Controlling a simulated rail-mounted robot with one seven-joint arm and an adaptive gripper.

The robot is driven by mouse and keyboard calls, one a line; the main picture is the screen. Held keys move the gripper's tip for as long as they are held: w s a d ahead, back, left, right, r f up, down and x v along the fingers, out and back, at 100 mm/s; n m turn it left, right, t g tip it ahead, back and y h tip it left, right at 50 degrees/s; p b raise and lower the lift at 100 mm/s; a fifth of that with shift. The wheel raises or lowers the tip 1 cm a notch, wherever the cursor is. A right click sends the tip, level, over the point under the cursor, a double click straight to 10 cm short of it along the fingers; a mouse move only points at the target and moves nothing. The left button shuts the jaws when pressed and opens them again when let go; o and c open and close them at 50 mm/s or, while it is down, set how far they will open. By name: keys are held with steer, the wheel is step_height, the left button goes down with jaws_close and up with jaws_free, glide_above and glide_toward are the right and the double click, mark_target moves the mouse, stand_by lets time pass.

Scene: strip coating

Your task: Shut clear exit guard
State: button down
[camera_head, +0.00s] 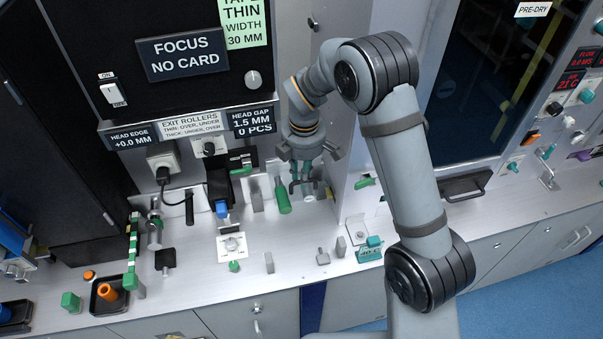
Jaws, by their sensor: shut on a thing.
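My gripper (303,186) points down at the bench, just right of a green handle (283,196) and below the head gap sign. Its fingers are shut on a small part, mostly hidden between them, which looks like part of the clear exit guard. The guard's clear panel is hard to make out against the pale bench, and I cannot tell its angle. A small pale round part (308,197) shows just below the fingertips.
The exit rollers sign (188,126) is on the machine front. A teal block (371,247) and small grey posts (269,262) stand near the front.

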steer(key=c, duration=1.7)
jaws_free()
steer(key=shift+s, duration=0.2)
steer(key=shift+o, duration=0.3)
steer(key=shift+w+r, duration=0.1)
steer(key=shift+r, duration=0.25)
step_height(320, 180, up, 11)
steer(key=s, duration=0.1)
steer(key=shift+d+r, duration=0.15)
steer(key=shift+d, duration=0.05)
